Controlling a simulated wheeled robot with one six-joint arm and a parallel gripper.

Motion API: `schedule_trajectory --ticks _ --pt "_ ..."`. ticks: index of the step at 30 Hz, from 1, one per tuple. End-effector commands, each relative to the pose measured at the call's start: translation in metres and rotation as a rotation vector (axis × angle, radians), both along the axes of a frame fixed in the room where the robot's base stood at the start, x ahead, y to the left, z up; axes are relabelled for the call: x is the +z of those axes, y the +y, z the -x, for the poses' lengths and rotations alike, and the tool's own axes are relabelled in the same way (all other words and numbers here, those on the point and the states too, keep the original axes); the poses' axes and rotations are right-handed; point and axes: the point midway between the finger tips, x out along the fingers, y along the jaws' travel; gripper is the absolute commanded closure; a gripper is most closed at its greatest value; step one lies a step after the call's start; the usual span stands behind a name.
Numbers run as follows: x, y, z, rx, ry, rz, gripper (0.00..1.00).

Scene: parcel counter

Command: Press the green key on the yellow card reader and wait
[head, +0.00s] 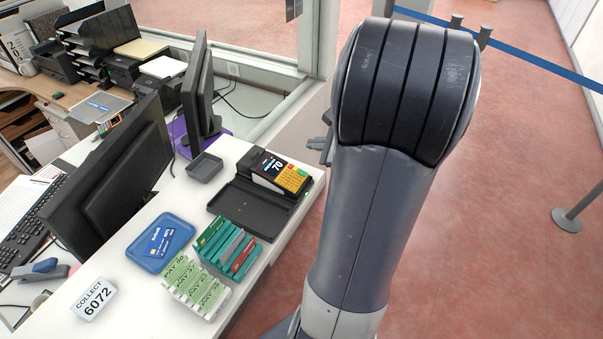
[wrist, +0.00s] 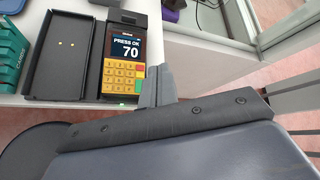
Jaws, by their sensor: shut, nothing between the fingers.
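The yellow and black card reader (head: 279,172) stands at the right end of the counter, beside a black tray. In the wrist view the reader (wrist: 108,84) has a screen with "PRESS OK" and "70", above a yellow keypad. The green key (wrist: 138,87) is at the keypad's lower right, below a red one. My gripper (wrist: 155,87) is shut and empty, just right of the green key in the wrist view; I cannot tell whether it touches the reader. In the head view my gripper (head: 323,146) shows only partly, beside my arm and right of the reader.
The black tray (head: 240,210) lies against the reader. A blue tray with a card (head: 179,235), green card racks (head: 213,288) and a "COLLECT 6072" sign (head: 93,299) stand nearer. Monitors (head: 199,90) stand behind. Open floor lies to the right.

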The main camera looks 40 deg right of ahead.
Motion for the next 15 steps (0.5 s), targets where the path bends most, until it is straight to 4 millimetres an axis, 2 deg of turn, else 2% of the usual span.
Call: schedule_trajectory --ticks 15 --pt "-0.067 0.006 -0.012 0.001 0.000 -0.001 1.00"
